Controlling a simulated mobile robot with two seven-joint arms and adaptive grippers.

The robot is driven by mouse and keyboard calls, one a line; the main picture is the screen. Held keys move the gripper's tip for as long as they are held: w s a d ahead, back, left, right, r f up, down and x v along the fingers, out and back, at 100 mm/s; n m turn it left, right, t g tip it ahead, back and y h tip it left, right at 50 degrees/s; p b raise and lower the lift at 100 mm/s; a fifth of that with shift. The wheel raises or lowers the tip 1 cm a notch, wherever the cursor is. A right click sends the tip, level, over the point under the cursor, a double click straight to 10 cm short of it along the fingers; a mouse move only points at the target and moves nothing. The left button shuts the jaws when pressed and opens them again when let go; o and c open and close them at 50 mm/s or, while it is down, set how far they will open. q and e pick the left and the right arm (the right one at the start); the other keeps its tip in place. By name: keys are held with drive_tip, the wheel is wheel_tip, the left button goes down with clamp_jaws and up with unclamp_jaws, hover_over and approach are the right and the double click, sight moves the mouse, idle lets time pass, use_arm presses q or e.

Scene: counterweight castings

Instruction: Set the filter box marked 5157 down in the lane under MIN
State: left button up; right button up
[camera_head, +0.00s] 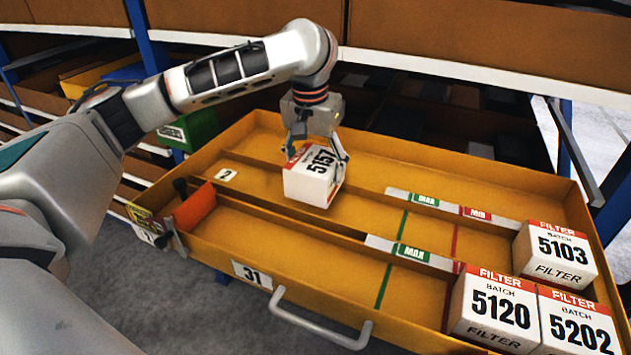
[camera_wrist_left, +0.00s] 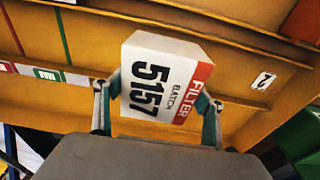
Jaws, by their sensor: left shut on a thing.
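The filter box marked 5157 (camera_head: 309,184) is white with a red top edge. My left gripper (camera_head: 317,156) is shut on it, with one finger on each side, above the left-middle part of the yellow tray (camera_head: 262,212). The left wrist view shows the box (camera_wrist_left: 160,88) between the fingers (camera_wrist_left: 158,118), its label turned sideways. I cannot tell whether its underside touches the tray. A red MIN label (camera_head: 477,214) sits right of a green MAX label (camera_head: 426,200) on the farther divider strip. A red line runs across the floor by MIN. My right gripper is not in view.
Filter box 5103 (camera_head: 556,252) stands at the right end, and boxes 5120 (camera_head: 495,312) and 5202 (camera_head: 580,326) stand nearer. The nearer divider has another green MAX label (camera_head: 411,253). An orange block (camera_head: 194,207) is at the left end. The floor between 5157 and 5103 is clear.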

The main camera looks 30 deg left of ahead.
use_arm(q)
drive_tip(key=shift+f, duration=2)
drive_tip(key=o, duration=1.3)
drive_tip(key=shift+f, duration=0.15)
drive_tip(key=r, duration=0.4)
drive_tip(key=s+r, duration=0.1)
drive_tip(key=r, duration=0.7)
drive_tip(key=shift+s+r, duration=0.1)
drive_tip(key=shift+s, duration=0.15)
drive_tip(key=shift+s+d, duration=0.1)
